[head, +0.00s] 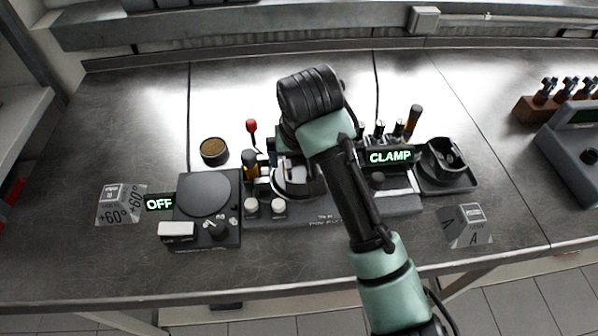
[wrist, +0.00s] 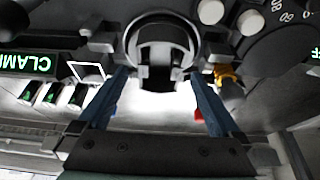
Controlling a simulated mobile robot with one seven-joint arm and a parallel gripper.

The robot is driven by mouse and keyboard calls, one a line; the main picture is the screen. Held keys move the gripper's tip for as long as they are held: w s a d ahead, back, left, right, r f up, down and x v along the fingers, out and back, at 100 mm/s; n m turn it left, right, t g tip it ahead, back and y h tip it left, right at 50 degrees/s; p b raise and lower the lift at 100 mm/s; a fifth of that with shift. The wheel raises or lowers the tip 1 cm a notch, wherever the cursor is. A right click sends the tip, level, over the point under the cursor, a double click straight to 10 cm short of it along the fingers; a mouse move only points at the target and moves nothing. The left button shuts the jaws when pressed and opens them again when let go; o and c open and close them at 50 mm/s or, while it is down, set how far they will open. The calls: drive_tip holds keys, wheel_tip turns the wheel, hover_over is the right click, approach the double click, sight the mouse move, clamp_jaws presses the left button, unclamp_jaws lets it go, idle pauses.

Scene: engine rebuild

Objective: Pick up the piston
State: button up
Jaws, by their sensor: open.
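A round metal ring with a dark, notched part inside it, which looks like the piston (wrist: 161,62), sits in the middle fixture. In the head view this ring and part (head: 297,180) are partly hidden by my arm. In the wrist view my gripper (wrist: 158,78) is open, with one blue-grey finger on each side of the dark part. Nothing is clearly held, and I cannot tell whether the fingers touch it. In the head view my fingers are hidden behind my arm.
A black hotplate-like unit (head: 207,205) marked OFF stands at left. A round tan-filled dish (head: 214,151) lies behind it. Upright tools, including a red-tipped one (head: 252,127), crowd the fixture. A CLAMP sign (head: 390,157) and a black holder (head: 442,160) stand at right.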

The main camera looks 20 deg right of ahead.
sight(298, 168)
drive_tip(key=x, duration=0.3)
drive_tip(key=shift+f, duration=0.15)
drive_tip(key=shift+c, duration=0.3)
drive_tip(key=shift+w, duration=0.1)
clamp_jaws()
